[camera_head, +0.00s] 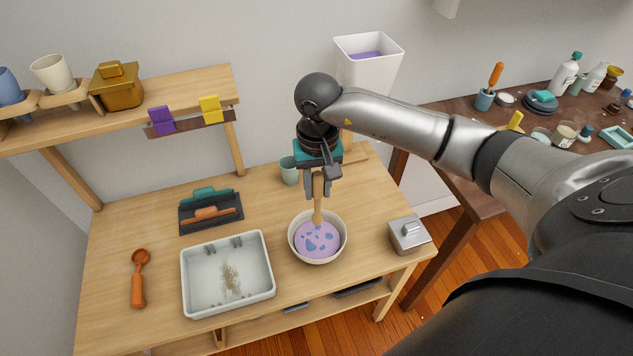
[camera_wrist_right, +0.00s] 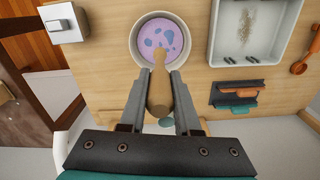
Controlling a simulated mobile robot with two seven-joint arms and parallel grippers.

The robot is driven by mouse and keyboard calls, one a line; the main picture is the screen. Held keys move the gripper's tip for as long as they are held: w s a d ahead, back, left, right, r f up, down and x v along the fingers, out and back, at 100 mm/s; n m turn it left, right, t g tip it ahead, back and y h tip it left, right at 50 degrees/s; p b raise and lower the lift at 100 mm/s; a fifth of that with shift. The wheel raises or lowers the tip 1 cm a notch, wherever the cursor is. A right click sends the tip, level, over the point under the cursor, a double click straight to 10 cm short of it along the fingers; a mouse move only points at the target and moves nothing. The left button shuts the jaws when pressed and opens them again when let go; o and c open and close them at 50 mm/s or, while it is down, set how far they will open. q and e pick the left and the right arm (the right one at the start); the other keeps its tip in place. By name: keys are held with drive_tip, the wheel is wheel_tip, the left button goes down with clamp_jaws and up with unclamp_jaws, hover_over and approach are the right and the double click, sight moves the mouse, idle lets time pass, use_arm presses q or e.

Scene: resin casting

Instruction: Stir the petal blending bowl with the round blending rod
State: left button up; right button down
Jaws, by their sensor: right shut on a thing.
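The petal blending bowl (camera_head: 292,243) is a cream bowl on the wooden table, holding a pink-purple mix with blue patches; it also shows in the right wrist view (camera_wrist_right: 138,52). The round blending rod (camera_head: 318,205) is light wood and stands nearly upright with its lower end in the mix. My right gripper (camera_head: 318,188) is shut on the rod's upper part, above the bowl. The rod also shows in the right wrist view (camera_wrist_right: 159,92), between the fingers of the right gripper (camera_wrist_right: 158,75). The rod's tip is hidden in the mix. My left gripper is not in view.
A white tray (camera_head: 228,310) with brown bits lies left of the bowl, and a metal box (camera_head: 409,235) stands right of it. A dark rack (camera_head: 210,212), an orange scoop (camera_head: 138,280) and a pale green cup (camera_head: 289,170) are also on the table.

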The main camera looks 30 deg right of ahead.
sight(317, 213)
drive_tip(key=shift+f+b, duration=1.1)
drive_tip(key=shift+f, duration=0.9)
wheel_tip(317, 213, down, 5)
drive_tip(key=b, duration=0.5)
